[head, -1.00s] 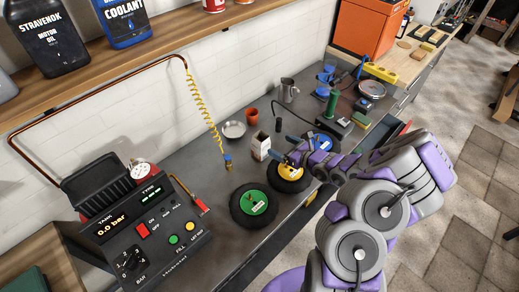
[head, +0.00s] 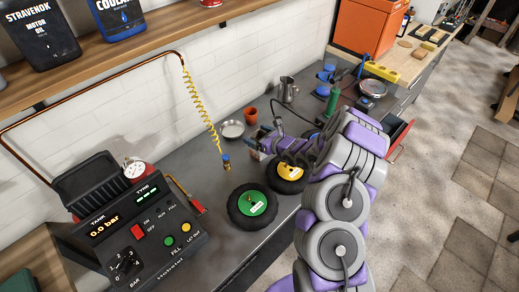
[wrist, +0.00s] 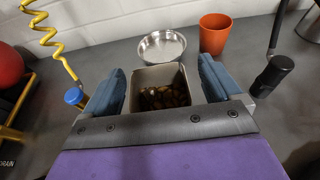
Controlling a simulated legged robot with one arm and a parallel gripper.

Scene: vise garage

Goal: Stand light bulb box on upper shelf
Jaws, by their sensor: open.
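A pale box (wrist: 158,76), open at the top with small brown pieces inside, stands upright on the grey bench. It is the only box near my gripper; I cannot read a light bulb label on it. My gripper (wrist: 161,92) is open, with one blue finger on each side of the box in the wrist view. I cannot tell whether either finger touches it. In the head view my gripper (head: 262,146) is low over the bench and mostly hides the box. The wooden upper shelf (head: 150,47) runs along the wall at upper left.
Oil (head: 38,35) and coolant (head: 120,15) bottles stand on the shelf. A metal dish (wrist: 162,47) and an orange cup (wrist: 215,33) stand behind the box. A yellow coiled hose (head: 202,110) hangs left of my gripper. Green (head: 252,206) and yellow (head: 290,172) wheels lie in front.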

